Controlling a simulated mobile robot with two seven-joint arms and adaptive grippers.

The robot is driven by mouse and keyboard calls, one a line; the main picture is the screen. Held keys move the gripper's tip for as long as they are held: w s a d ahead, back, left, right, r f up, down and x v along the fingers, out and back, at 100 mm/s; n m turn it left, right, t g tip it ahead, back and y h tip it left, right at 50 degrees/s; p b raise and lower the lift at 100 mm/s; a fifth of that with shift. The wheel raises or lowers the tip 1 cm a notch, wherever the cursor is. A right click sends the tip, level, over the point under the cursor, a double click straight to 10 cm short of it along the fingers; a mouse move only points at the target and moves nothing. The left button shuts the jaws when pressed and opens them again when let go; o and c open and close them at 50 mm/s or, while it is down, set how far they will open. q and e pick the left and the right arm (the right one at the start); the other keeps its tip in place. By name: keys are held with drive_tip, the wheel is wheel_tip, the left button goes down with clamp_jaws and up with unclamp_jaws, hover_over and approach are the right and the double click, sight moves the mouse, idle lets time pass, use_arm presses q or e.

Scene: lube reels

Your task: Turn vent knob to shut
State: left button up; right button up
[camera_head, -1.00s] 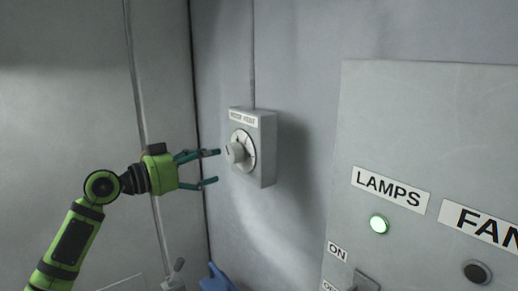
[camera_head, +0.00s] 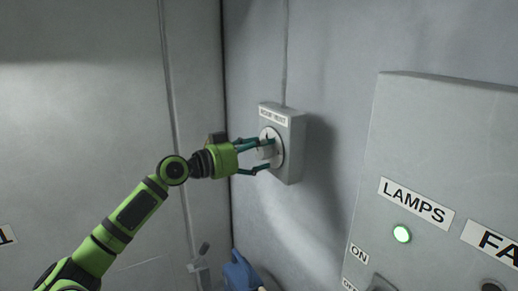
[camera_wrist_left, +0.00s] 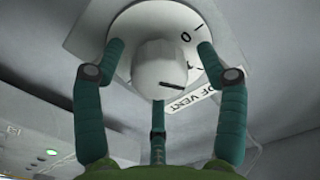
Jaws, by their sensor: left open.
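The vent knob (camera_head: 266,148) is a pale round knob on a round dial plate, on a small grey wall box with a label along its top. In the left wrist view the knob (camera_wrist_left: 160,68) shows a dark pointer line, with a "0" mark on the dial behind it and a partly readable "OF VENT" label. My left gripper (camera_head: 262,157) is open, its green fingers reaching around the knob. In the left wrist view two fingers stand on either side of the knob and a third below it. I cannot tell whether they touch it. My right gripper is not in view.
A grey panel (camera_head: 440,140) at the right carries a lit green lamp (camera_head: 402,234), a "LAMPS" label and a partly cut-off "FA" label. A blue object (camera_head: 243,272) is at the bottom. A conduit runs up from the box. The wall around the box is clear.

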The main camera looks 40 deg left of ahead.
use_arm(q)
drive_tip(key=c, duration=1.2)
drive_tip(key=shift+o, duration=0.2)
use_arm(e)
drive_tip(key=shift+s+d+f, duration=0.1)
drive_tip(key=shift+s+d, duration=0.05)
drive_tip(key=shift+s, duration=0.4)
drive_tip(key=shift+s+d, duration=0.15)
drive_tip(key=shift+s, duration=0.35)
use_arm(q)
drive_tip(key=shift+r, duration=0.1)
drive_tip(key=shift+n, duration=1.1)
drive_tip(key=n+p, duration=0.1)
drive_tip(key=n, duration=0.2)
drive_tip(key=shift+a+r+n, duration=0.1)
drive_tip(key=shift+n, duration=0.2)
drive_tip(key=n+p, duration=0.2)
drive_tip(key=n, duration=0.4)
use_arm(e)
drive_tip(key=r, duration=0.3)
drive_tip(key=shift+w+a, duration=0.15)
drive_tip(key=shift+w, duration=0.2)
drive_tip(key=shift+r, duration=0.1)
